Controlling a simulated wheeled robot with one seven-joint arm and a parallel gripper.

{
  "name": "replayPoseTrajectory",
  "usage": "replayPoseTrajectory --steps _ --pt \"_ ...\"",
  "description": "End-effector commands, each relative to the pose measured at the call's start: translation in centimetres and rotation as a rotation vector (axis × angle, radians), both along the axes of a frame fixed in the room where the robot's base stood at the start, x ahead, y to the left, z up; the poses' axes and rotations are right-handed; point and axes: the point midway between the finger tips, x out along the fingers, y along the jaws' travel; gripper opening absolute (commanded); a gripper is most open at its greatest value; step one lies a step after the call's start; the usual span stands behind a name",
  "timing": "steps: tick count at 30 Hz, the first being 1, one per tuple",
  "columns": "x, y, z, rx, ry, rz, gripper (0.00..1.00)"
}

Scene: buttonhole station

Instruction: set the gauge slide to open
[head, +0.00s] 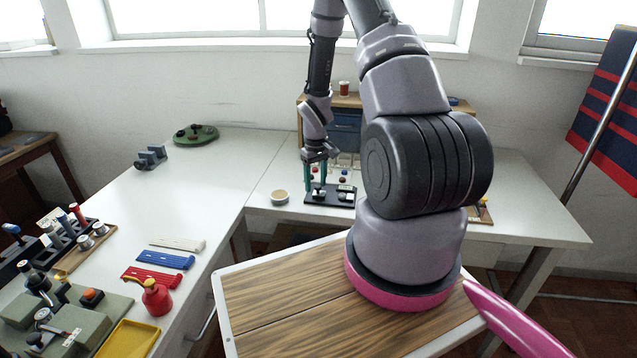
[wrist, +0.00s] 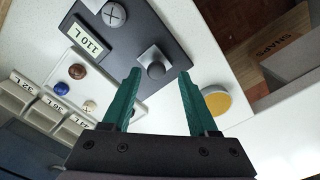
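A dark plate (wrist: 165,28) on the table carries a grey square block with a round dark knob (wrist: 156,70), a label reading "110 L" (wrist: 87,40) and a round disc with a cross (wrist: 113,14). The plate also shows in the head view (head: 333,201). I take the knobbed block for the gauge slide; no open mark is readable. My gripper (wrist: 160,72) is open, teal fingers apart, with the knob between or just beyond the fingertips; contact cannot be told. In the head view my gripper (head: 316,180) points down over the plate's left part.
A yellow-topped round tin (wrist: 216,101) lies close beside one finger. A tray with brown and blue buttons (wrist: 76,71) and labelled bins (wrist: 45,103) are on the other side. A wooden box (wrist: 285,45) stands past the table edge. White table (head: 265,185) is clear left of the tin.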

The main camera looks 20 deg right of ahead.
Motion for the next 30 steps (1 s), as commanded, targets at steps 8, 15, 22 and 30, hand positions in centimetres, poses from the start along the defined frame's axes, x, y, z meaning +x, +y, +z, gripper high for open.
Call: replayPoseTrajectory --steps 8,15,22,30 --pt "-0.1 -0.2 0.1 -0.002 0.003 -0.003 0.59" --pt "-0.1 -0.2 3.4 -0.002 -0.001 -0.004 0.59" --pt "0.0 -0.2 8.0 -0.002 -0.001 -0.003 0.59" --pt "-0.1 -0.1 10.6 0.000 0.002 -0.002 0.59"
